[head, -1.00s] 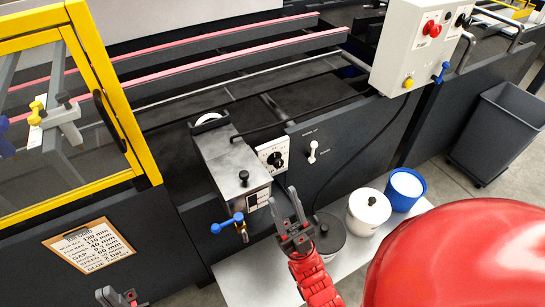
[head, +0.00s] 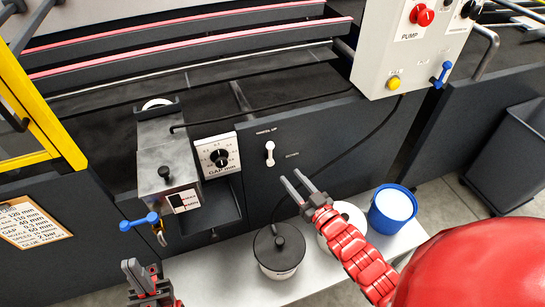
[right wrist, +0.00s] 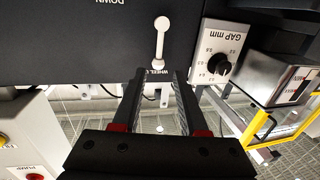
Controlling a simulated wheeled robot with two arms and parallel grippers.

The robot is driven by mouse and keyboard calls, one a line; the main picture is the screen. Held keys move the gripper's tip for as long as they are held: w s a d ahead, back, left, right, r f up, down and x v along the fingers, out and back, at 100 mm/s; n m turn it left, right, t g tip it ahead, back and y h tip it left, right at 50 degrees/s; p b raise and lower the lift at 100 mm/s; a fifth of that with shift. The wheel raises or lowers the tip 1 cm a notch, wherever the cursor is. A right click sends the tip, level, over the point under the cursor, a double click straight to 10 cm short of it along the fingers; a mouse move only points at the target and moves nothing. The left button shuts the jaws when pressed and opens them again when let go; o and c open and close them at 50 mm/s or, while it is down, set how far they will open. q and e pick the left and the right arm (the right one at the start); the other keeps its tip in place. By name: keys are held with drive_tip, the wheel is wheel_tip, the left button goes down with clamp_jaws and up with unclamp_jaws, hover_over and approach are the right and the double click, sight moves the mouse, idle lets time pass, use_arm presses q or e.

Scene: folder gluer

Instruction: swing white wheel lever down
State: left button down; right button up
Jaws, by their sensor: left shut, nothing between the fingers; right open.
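The white wheel lever (head: 269,153) is a short lever on the dark machine panel, standing roughly upright below the "WHEEL UP" print. "DOWN" is printed to its lower right. In the right wrist view the lever (right wrist: 160,42) shows upside down, just beyond the fingertips and roughly in line with the gap between them. My right gripper (head: 291,177) is open and empty, a little below and right of the lever, apart from it in the head view. It also shows in the right wrist view (right wrist: 158,73). My left gripper (head: 141,268) is shut and empty at the bottom left.
A gap dial (head: 218,155) and a metal glue unit (head: 167,155) with a blue handle (head: 139,222) stand left of the lever. A black cable crosses the panel. A dark-lidded pot (head: 279,250) and a blue bucket (head: 393,209) stand on the white bench below.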

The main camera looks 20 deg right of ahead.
sight(271, 152)
drive_tip(key=b+x, duration=0.1)
drive_tip(key=x, duration=1)
drive_tip(key=shift+w, duration=0.2)
clamp_jaws()
idle(0.9)
